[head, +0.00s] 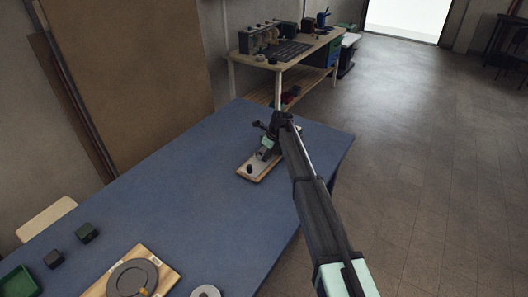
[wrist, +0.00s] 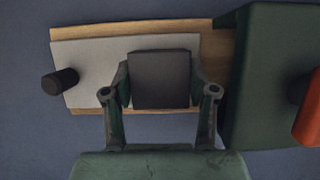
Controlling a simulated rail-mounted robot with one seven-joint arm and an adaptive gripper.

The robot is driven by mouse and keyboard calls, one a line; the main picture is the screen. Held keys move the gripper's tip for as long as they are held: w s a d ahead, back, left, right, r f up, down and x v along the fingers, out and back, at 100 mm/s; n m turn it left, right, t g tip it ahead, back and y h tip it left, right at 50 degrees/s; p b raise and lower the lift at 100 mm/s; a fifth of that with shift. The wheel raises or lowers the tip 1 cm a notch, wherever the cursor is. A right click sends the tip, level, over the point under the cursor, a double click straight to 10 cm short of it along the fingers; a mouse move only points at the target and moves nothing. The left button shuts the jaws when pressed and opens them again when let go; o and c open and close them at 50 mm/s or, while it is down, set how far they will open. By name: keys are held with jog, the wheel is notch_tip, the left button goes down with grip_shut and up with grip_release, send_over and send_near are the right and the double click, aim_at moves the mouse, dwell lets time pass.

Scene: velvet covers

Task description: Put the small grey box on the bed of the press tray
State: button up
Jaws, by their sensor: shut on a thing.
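My gripper (wrist: 160,88) is shut on the small grey box (wrist: 160,72), with one finger on each side of it. The box is over the pale bed (wrist: 92,62) of the press tray (wrist: 140,30), which has a wooden base. I cannot tell if the box touches the bed. A black knob (wrist: 61,81) stands at the bed's left end. The green press body (wrist: 255,60) with an orange part (wrist: 309,122) is at the right. In the head view my gripper (head: 267,147) is over the tray (head: 257,177), and the box is hard to make out.
The tray lies on a blue table (head: 180,185). At its near left are a dark green block (head: 87,232), a dark block (head: 53,259), a green bin (head: 16,282), a board with a grey disc (head: 132,279) and a grey ring (head: 205,292). The table's middle is clear.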

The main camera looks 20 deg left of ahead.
jog(key=shift+f, duration=0.15)
jog(key=o, duration=0.9)
jog(key=shift+c, duration=0.2)
jog(key=b+v, duration=0.2)
jog(key=v, duration=1)
jog(key=shift+b, duration=0.3)
